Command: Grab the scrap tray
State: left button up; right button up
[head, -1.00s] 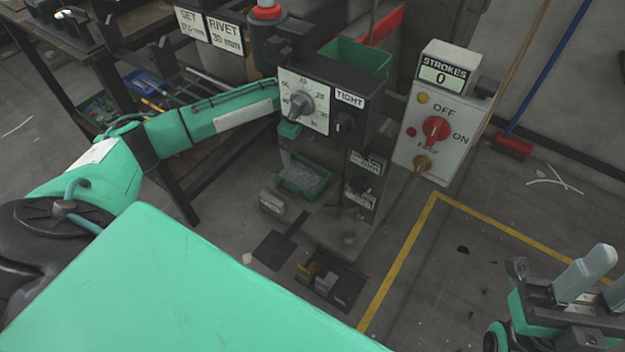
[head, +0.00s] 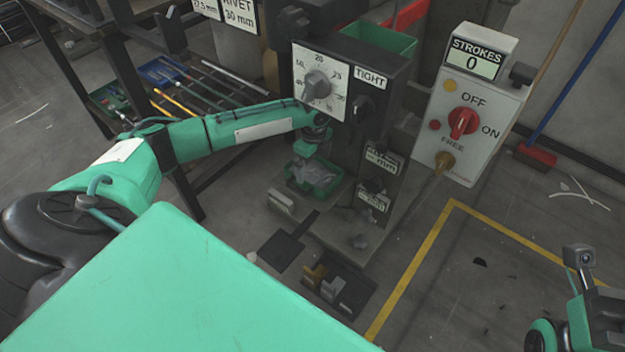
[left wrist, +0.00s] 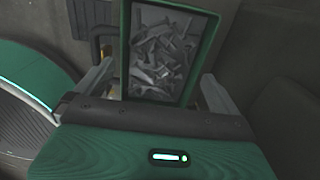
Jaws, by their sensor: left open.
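The scrap tray (head: 337,189) is a small green open box at the foot of the press, left of its column. In the left wrist view the tray (left wrist: 207,58) holds a heap of grey metal scraps. In the left wrist view the left gripper (left wrist: 157,82) is open, with one finger on each side of the tray. Gaps show between fingers and walls. Only part of my right wrist shows at the lower right; its fingers are outside the frame.
The press's dial box (head: 320,85) stands directly above the tray, close over my left gripper. A control box with a red knob (head: 463,123) is to the right. A small block (head: 282,204) lies left of the tray. A tool rack (head: 165,72) stands behind my left arm.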

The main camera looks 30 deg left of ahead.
aim_at(309, 178)
pick_arm(q)
jog(key=shift+f+b, duration=0.6)
jog(key=shift+f, duration=0.85)
jog(key=c, duration=0.9)
jog(key=shift+c, duration=0.2)
jog(key=shift+r, duration=0.2)
